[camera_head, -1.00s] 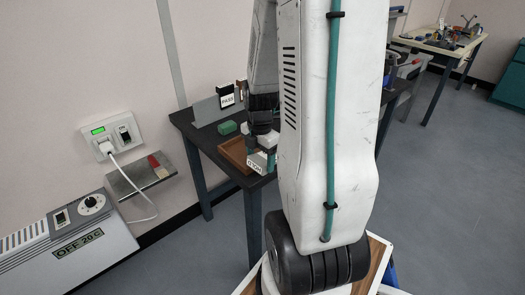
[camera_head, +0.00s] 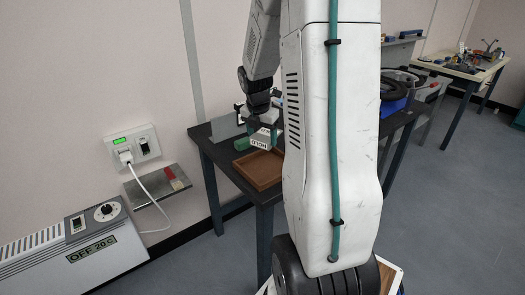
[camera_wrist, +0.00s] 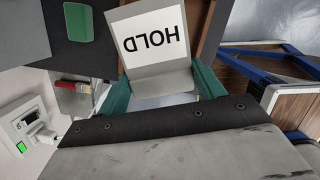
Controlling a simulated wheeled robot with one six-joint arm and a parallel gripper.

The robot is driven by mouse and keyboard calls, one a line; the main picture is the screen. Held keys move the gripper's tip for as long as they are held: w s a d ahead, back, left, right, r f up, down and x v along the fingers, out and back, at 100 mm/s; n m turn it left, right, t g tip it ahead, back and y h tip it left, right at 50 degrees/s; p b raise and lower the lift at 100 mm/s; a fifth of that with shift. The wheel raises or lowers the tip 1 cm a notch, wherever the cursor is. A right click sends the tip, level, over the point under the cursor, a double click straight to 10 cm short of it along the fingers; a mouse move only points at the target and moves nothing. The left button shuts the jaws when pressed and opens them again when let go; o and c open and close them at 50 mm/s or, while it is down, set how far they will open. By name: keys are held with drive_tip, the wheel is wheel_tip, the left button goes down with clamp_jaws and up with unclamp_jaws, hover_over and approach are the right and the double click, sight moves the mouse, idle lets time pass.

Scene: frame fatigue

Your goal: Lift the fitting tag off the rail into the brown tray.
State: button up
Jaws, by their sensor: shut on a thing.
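My gripper (camera_head: 264,127) is shut on a light grey tag with a white label reading HOLD (camera_head: 260,142). In the wrist view my gripper's teal fingers (camera_wrist: 160,88) pinch the tag (camera_wrist: 146,68) by its lower part, and its label appears upside down. The brown tray (camera_head: 266,184) lies on the dark table. In the head view the tag is seen above the tray's back edge, apart from its floor. In the wrist view a brown strip of the tray (camera_wrist: 211,30) shows beside the tag. The rail is not clearly visible.
A green block (camera_head: 236,146) lies left of the tray on the dark table (camera_head: 207,142), with a grey plate (camera_head: 224,127) behind it. My arm hides the table's middle. A wall shelf (camera_head: 155,186) and heater (camera_head: 85,250) are at left.

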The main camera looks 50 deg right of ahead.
sight(260, 147)
drive_tip(key=shift+s+f, duration=0.1)
drive_tip(key=shift+f, duration=4.95)
drive_tip(key=shift+f, duration=0.75)
drive_tip(key=o, duration=1.1)
drive_tip(key=shift+r, duration=0.15)
drive_tip(key=r, duration=0.2)
drive_tip(key=a+r, duration=0.1)
drive_tip(key=r, duration=0.4)
drive_tip(key=shift+s+a+r, duration=0.1)
drive_tip(key=shift+a+r, duration=0.05)
drive_tip(key=shift+r, duration=0.1)
